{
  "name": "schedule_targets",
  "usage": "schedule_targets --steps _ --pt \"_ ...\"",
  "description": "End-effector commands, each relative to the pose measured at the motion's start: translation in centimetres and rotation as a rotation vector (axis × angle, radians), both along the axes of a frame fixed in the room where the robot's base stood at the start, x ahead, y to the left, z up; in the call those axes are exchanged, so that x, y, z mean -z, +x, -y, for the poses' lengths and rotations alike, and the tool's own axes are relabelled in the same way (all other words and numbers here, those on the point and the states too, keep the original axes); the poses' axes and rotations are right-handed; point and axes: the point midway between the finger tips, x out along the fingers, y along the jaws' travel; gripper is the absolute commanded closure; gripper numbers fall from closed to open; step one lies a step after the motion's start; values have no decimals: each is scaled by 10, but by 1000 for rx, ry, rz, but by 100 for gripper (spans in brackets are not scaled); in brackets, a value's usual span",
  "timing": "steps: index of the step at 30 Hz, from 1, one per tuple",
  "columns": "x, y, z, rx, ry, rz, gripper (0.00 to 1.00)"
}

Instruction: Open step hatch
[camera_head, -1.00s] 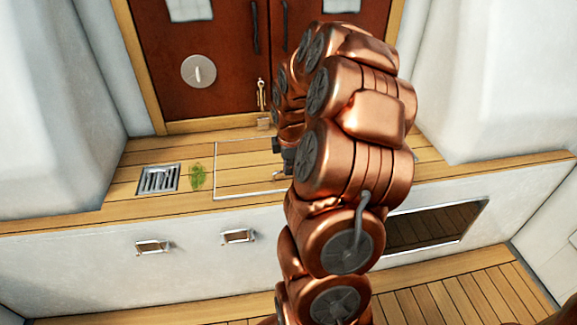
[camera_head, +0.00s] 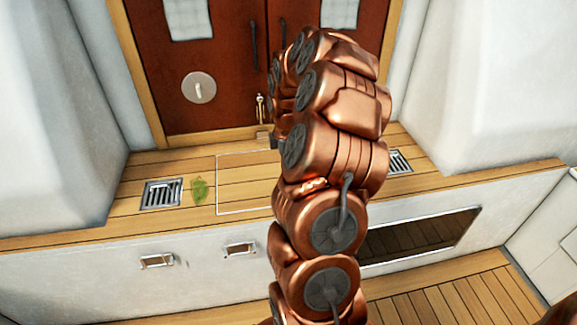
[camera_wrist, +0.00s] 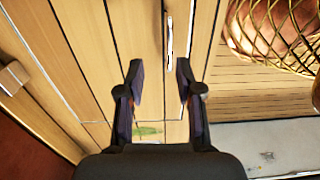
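The step hatch (camera_head: 240,172) is a wooden panel with a pale outline, set flush in the step below the red-brown doors. It appears closed, and my arm hides its right part in the head view. In the wrist view the hatch (camera_wrist: 92,62) lies below my gripper, with a slim silver handle-like piece (camera_wrist: 169,42) on it. My gripper (camera_wrist: 159,72) is open and empty. Its fingers point toward the panel, with the silver piece ahead of and near the right finger. No contact shows. In the head view my gripper is mostly hidden behind my arm.
A green leaf (camera_head: 199,190) and a drain grate (camera_head: 162,194) are left of the hatch; another grate (camera_head: 399,161) is right. A golden lattice thing (camera_wrist: 275,35) fills the wrist view's upper right. A dark recess (camera_head: 420,235) opens below the step.

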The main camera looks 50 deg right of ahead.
Motion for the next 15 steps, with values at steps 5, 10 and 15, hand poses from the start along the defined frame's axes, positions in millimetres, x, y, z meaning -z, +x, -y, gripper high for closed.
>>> schedule_targets --steps 5,10,15 --pt "-1 0 1 1 -1 2 65" --pt "-17 1 1 1 -3 4 65" --pt "-48 2 2 1 -5 7 65"
